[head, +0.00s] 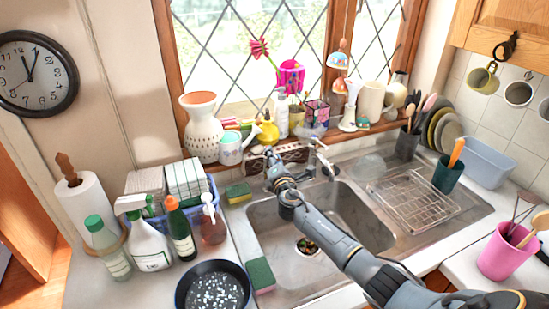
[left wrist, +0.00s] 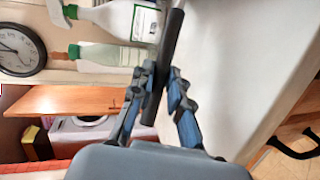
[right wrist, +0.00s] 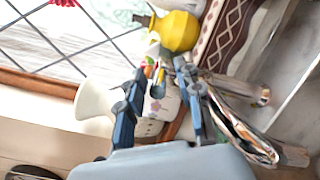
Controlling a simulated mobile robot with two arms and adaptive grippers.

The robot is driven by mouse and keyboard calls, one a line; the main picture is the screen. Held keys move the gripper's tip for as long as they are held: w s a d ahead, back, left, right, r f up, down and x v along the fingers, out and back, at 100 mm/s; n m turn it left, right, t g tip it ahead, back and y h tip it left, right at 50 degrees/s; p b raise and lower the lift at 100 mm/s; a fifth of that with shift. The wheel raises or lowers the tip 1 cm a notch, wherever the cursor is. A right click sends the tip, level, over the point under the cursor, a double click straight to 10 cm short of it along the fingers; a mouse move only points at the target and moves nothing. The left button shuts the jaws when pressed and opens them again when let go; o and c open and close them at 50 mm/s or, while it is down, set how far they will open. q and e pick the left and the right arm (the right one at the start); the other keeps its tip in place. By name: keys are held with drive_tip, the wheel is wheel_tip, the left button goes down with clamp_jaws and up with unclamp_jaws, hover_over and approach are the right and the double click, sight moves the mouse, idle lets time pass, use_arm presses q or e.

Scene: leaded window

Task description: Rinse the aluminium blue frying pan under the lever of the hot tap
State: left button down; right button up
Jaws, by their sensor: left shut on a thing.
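The frying pan (head: 213,289) is at the bottom of the head view, left of the sink. It looks dark, with pale specks across its inside. My left gripper (left wrist: 165,82) is shut on a dark handle (left wrist: 172,50) in the left wrist view; the pan's bowl is out of that view. My right gripper (head: 272,168) is open over the back left edge of the sink, by the chrome taps (head: 322,160). Chrome tap parts (right wrist: 245,125) lie right of its fingers (right wrist: 160,72) in the right wrist view. I cannot tell whether they touch.
The sink basin (head: 268,225) lies under my right arm, with a wire rack (head: 412,200) on the drainer. Bottles (head: 150,245) stand left of the sink. A green sponge (head: 261,275) lies beside the pan. Vases (head: 202,130) and ornaments line the sill.

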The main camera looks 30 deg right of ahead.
use_arm(q)
drive_tip(key=shift+r, duration=0.15)
use_arm(e)
drive_tip(key=shift+s+a, duration=0.1)
drive_tip(key=v, duration=1.1)
drive_tip(key=shift+s, duration=0.35)
drive_tip(key=shift+a, duration=0.1)
